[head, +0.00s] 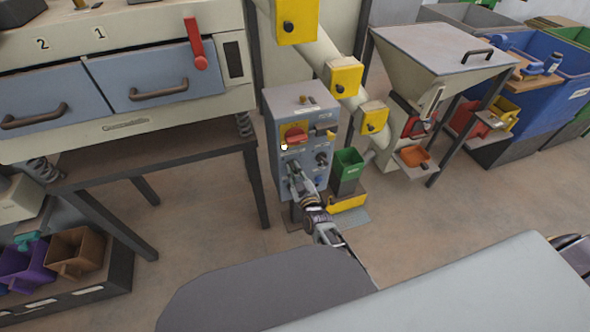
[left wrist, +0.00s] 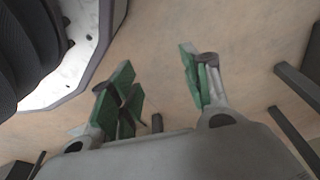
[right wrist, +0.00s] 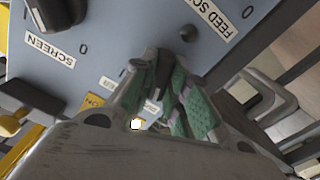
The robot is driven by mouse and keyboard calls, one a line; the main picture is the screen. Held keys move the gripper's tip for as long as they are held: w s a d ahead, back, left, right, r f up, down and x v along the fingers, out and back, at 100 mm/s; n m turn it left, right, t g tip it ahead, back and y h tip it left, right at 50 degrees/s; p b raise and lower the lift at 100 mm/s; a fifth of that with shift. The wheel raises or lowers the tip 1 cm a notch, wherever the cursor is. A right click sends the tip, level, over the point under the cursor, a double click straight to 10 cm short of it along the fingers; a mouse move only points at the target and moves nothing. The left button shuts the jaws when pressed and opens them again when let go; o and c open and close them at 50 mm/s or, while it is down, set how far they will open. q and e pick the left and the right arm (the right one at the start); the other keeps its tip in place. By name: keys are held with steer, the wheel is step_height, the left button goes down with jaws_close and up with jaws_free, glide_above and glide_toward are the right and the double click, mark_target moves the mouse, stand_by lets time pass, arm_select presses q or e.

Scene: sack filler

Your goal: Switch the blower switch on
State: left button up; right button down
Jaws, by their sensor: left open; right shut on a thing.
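The grey-blue control box (head: 284,113) stands on the floor near the middle of the head view. Its front carries a red handle on a yellow plate (head: 296,136) and a black knob (head: 321,158). My right gripper (head: 294,168) is at the left part of this front, below the red handle. In the right wrist view my right gripper (right wrist: 165,80) is shut on a small dark part, apparently the blower switch (right wrist: 163,75). The fingers hide most of it, and I cannot read its label or its setting. My left gripper (left wrist: 158,85) is open and empty over bare floor.
In the right wrist view, a knob (right wrist: 55,12) by the SCREEN label and the FEED SCREW label (right wrist: 212,18) are close by. A green bin (head: 347,165) stands right of the box. A drawer cabinet (head: 150,75) is left, a hopper (head: 440,55) right.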

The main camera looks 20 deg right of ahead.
steer(key=m+p, duration=0.1)
steer(key=m, duration=0.2)
steer(key=shift+m+p, duration=0.5)
steer(key=shift+m, duration=0.3)
steer(key=m, duration=0.2)
steer(key=shift+m, duration=0.3)
steer(key=shift+m+p, duration=0.35)
steer(key=shift+m, duration=0.45)
arm_select(q)
steer(key=s+a+f, duration=0.3)
steer(key=s+f, duration=0.1)
steer(key=f, duration=0.1)
steer(key=shift+s+a+f+t, duration=0.3)
steer(key=shift+a+f, duration=0.05)
steer(key=shift+f, duration=0.05)
arm_select(e)
steer(key=shift+m, duration=1.6)
steer(key=c, duration=1.4)
jaws_free()
steer(key=shift+d, duration=0.1)
arm_select(q)
steer(key=shift+a, duration=0.15)
arm_select(e)
steer(key=shift+s, duration=0.2)
